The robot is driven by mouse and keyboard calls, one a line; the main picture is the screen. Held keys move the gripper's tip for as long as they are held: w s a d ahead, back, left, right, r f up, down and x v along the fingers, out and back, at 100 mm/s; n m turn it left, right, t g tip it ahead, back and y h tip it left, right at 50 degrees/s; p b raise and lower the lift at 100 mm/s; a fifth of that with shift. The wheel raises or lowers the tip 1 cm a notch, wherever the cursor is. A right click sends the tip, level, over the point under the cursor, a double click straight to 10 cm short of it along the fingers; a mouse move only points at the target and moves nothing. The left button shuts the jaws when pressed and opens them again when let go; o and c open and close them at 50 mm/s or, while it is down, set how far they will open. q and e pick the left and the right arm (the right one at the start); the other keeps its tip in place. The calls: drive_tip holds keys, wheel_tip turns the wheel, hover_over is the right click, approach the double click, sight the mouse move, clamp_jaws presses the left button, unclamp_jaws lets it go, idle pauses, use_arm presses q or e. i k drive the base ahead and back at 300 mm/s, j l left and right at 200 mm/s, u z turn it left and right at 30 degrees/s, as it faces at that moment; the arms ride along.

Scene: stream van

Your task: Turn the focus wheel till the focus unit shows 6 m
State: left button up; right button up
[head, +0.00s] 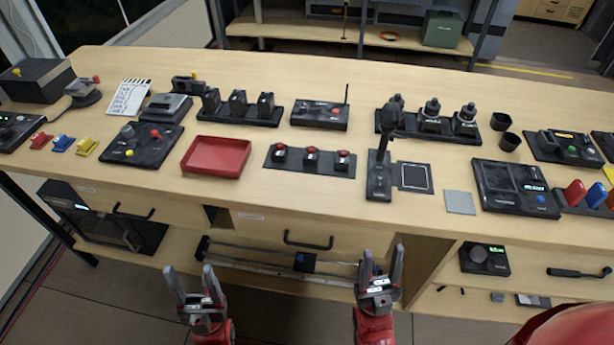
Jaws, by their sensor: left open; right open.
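My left gripper (197,273) is open and empty in front of the bench, at the lower left of the middle. My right gripper (382,260) is open and empty, left of the dark unit and apart from it. Neither gripper touches anything.
The bench top (330,220) carries a red tray (216,157), a black panel with red buttons (311,160) and a scale-like device (515,187). A drawer handle (307,241) juts out between my grippers.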

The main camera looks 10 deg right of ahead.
sight(478, 255)
drive_tip(key=z, duration=1.7)
